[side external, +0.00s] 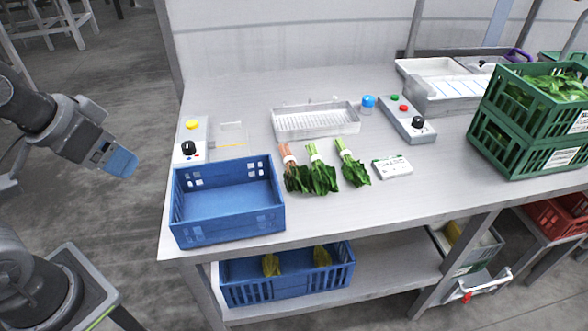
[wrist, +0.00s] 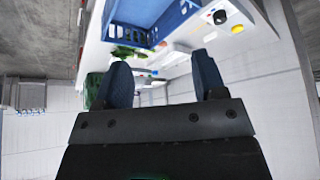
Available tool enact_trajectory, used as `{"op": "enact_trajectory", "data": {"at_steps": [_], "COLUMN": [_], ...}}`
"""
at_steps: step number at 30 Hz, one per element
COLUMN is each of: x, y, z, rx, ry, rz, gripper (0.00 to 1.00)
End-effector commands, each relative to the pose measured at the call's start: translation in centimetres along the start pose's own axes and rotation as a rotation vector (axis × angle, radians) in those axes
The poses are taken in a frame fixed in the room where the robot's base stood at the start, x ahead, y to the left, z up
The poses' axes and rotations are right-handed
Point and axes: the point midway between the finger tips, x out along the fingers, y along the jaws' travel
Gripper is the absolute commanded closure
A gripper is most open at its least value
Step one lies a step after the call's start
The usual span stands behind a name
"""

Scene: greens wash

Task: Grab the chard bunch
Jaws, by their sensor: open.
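Three bunches of leafy greens lie side by side on the metal table in the side view. The left bunch (side external: 296,177) has pinkish-orange stems with a pale band and dark green leaves; its stems look most like chard. The middle bunch (side external: 321,176) and the right bunch (side external: 353,170) have light green stems and white bands. My gripper (side external: 122,163) is in the air beyond the table's left edge, well apart from the bunches. In the wrist view its two blue fingers (wrist: 161,62) are spread with nothing between them. Some green leaves (wrist: 125,52) show small beyond them.
An empty blue crate (side external: 228,218) stands on the table's front left corner, between my gripper and the bunches. A clear tray (side external: 315,122) lies behind the bunches, and a white label card (side external: 392,167) lies to their right. Stacked green crates (side external: 528,145) stand at the right.

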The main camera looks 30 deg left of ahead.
Motion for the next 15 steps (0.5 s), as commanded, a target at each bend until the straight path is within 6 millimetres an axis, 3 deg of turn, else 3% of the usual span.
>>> {"op": "enact_trajectory", "data": {"at_steps": [5, 8, 15], "x": [-0.1, -0.2, 1.1], "y": [0.1, 0.2, 1.3], "z": [-0.6, -2.5, -10.9], "rx": [0.030, 0.132, 0.605], "ry": [-0.006, -0.032, -0.131], "rz": [0.001, 0.006, 0.057], "gripper": [0.36, 0.36, 0.36]}}
